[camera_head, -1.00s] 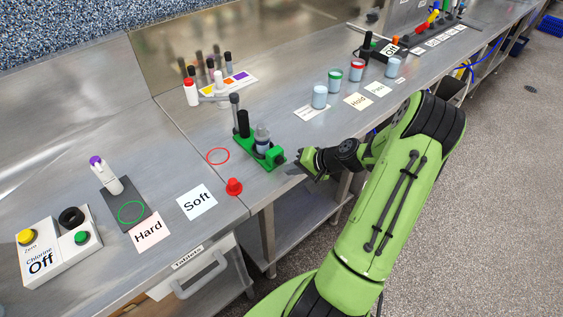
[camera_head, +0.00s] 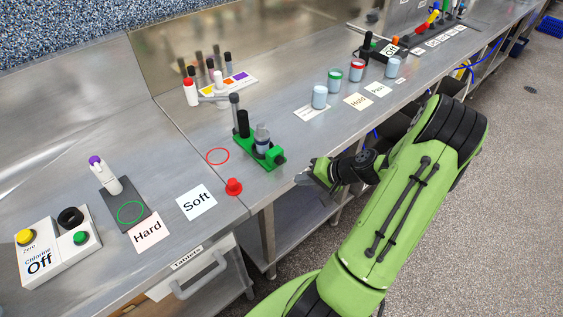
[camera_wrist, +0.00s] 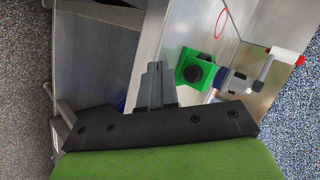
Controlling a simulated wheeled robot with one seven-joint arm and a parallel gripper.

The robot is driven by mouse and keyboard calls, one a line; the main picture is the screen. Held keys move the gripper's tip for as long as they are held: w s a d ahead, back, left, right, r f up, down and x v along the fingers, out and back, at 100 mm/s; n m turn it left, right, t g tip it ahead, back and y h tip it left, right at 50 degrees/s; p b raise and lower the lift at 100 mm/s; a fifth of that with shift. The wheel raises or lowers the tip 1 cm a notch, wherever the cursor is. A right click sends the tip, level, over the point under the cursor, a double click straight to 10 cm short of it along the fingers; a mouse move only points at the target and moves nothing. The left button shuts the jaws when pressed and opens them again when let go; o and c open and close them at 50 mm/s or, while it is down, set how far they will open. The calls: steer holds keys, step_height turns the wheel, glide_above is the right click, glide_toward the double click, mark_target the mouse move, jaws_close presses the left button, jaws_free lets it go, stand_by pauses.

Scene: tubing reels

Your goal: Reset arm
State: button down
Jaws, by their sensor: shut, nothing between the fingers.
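My gripper (camera_head: 306,178) is at the front edge of the steel counter in the head view, a little right of the green stand (camera_head: 277,156). It is apart from the stand and holds nothing. In the wrist view my gripper's fingers (camera_wrist: 154,72) are together at the middle, with the green stand (camera_wrist: 190,55) to their right. The stand carries a black upright piece (camera_head: 243,124) and a small grey-capped bottle (camera_head: 262,138).
Several cups, including a clear one (camera_head: 319,97), stand behind my arm. A drawer (camera_head: 205,278) is below the counter. Open floor lies to the right.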

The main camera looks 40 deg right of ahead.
stand_by(0.3)
steer(key=a+r+n+g+h, duration=0.2)
steer(key=a+r+n+g, duration=0.4)
steer(key=a+r, duration=0.7)
steer(key=s+a+r+n+t+h, duration=0.1)
steer(key=s+a+r+n, duration=0.1)
steer(key=s+a+r, duration=0.2)
steer(key=s+a+r+n+t+h, duration=0.1)
steer(key=s+a+r, duration=0.3)
steer(key=s, duration=0.5)
steer(key=shift+s+a+n+t, duration=0.4)
steer(key=shift+a+n, duration=0.4)
steer(key=shift+a, duration=0.35)
steer(key=shift+r, duration=0.1)
